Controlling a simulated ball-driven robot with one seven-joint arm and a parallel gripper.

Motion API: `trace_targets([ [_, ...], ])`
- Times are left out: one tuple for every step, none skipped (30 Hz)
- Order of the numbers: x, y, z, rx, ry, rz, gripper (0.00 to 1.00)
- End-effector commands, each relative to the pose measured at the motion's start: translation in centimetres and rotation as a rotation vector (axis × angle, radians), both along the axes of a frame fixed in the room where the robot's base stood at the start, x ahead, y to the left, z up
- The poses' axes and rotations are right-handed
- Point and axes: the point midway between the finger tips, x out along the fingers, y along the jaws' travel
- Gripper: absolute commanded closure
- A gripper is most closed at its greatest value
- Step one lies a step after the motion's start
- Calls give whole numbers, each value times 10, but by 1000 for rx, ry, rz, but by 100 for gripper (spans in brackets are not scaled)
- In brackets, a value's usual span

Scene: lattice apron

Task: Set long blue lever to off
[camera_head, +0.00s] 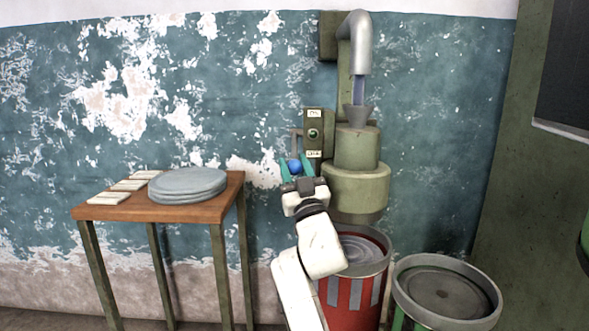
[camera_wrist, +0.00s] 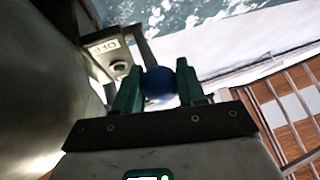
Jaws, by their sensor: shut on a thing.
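The long blue lever ends in a blue ball (camera_head: 295,167), with a grey bent rod (camera_head: 297,140) rising beside an olive switch plate (camera_head: 314,134). My gripper (camera_head: 295,165) is shut on the ball, with one green finger on each side. The wrist view shows the blue ball (camera_wrist: 159,82) between my gripper's (camera_wrist: 160,85) fingertips. The ball sits low, about level with the plate's lower label. The plate has a label at each end and a round boss in the middle; the lettering is too small to read surely.
An olive machine (camera_head: 356,185) with a metal spout stands right of the plate. Below are a red-and-grey drum (camera_head: 349,300) and a green-and-grey drum (camera_head: 445,295). A wooden table (camera_head: 150,210) at left holds grey discs (camera_head: 188,184) and pale blocks (camera_head: 128,185).

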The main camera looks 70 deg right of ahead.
Motion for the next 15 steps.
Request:
trace_targets([
  [3,-2,-6,12,8,1,100],
  [3,-2,-6,12,8,1,100],
  [3,-2,-6,12,8,1,100],
  [3,-2,-6,13,9,1,100],
  [3,-2,-6,13,9,1,100],
  [3,-2,-6,13,9,1,100],
  [3,-2,-6,13,9,1,100],
  [3,-2,-6,13,9,1,100],
  [3,-2,-6,13,9,1,56],
  [3,-2,-6,13,9,1,53],
  [2,-2,-6,12,8,1,51],
  [2,-2,-5,11,7,1,47],
  [2,-2,-5,10,7,1,44],
  [2,-2,-5,9,6,1,41],
  [2,-2,-4,9,6,1,37],
])
